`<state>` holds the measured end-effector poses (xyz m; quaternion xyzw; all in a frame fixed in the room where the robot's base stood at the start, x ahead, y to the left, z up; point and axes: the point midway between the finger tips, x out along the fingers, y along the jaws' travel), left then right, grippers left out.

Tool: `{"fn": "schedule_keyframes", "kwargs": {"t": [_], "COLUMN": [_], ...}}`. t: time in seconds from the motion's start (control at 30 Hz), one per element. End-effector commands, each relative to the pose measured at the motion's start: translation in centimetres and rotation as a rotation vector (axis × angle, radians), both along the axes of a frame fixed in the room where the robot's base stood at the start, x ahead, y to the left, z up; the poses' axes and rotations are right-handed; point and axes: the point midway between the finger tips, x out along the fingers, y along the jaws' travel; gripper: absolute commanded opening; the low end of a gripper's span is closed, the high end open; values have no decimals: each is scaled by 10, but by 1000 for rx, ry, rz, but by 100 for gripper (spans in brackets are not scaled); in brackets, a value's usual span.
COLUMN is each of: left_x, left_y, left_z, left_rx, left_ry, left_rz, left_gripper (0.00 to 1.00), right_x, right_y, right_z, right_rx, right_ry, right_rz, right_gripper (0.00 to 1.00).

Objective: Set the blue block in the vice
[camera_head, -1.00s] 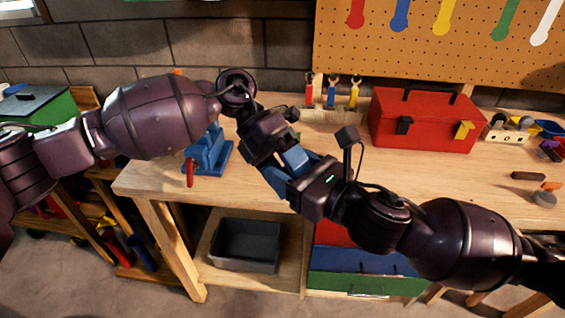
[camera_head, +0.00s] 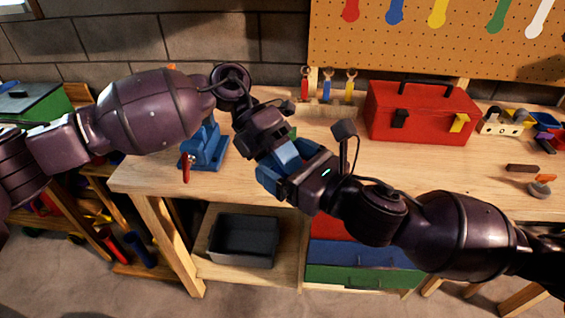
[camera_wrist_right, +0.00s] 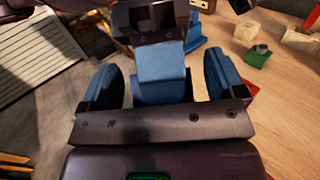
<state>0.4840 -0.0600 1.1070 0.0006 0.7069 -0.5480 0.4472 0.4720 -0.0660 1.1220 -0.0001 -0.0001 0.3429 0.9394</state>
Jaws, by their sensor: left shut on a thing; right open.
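The blue block (camera_wrist_right: 163,72) is held in the air above the workbench by my left gripper (camera_head: 276,147), which is shut on its far end. My right gripper (camera_wrist_right: 161,68) is open. Its two blue-padded fingers stand on either side of the block's near end, with gaps visible in the right wrist view. In the head view the block is mostly hidden between the two grippers. The blue vice (camera_head: 207,148) with a red handle (camera_head: 186,168) stands on the left part of the bench, behind and left of the grippers. Its jaws are partly hidden by my left arm.
The wooden workbench (camera_head: 440,178) has a red toolbox (camera_head: 422,113) at the back and small tools at the right. A rack of coloured-handled tools (camera_head: 328,92) stands behind the grippers. A green block (camera_wrist_right: 257,56) lies on the bench. A grey bin (camera_head: 243,241) sits below.

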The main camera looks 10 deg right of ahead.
Motion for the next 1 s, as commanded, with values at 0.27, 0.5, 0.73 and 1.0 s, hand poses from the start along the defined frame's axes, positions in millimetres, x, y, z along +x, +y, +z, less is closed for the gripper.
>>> {"fn": "schedule_keyframes", "kwargs": {"t": [0.27, 0.5, 0.73, 1.0], "left_x": [0, 0, 0, 0], "left_y": [0, 0, 0, 0], "left_z": [0, 0, 0, 0], "left_rx": [0, 0, 0, 0], "left_ry": [0, 0, 0, 0], "left_rz": [0, 0, 0, 0], "left_gripper": [19, 19, 19, 19], "right_x": [-24, -47, -56, -75], "right_y": [-21, -40, -47, -49], "right_z": [-1, -1, -1, -32], "right_rx": [-3, 1, 0, 69], "right_ry": [2, 3, 3, 115], "right_rz": [0, -1, -1, -41], "right_gripper": [89, 89, 89, 89]}}
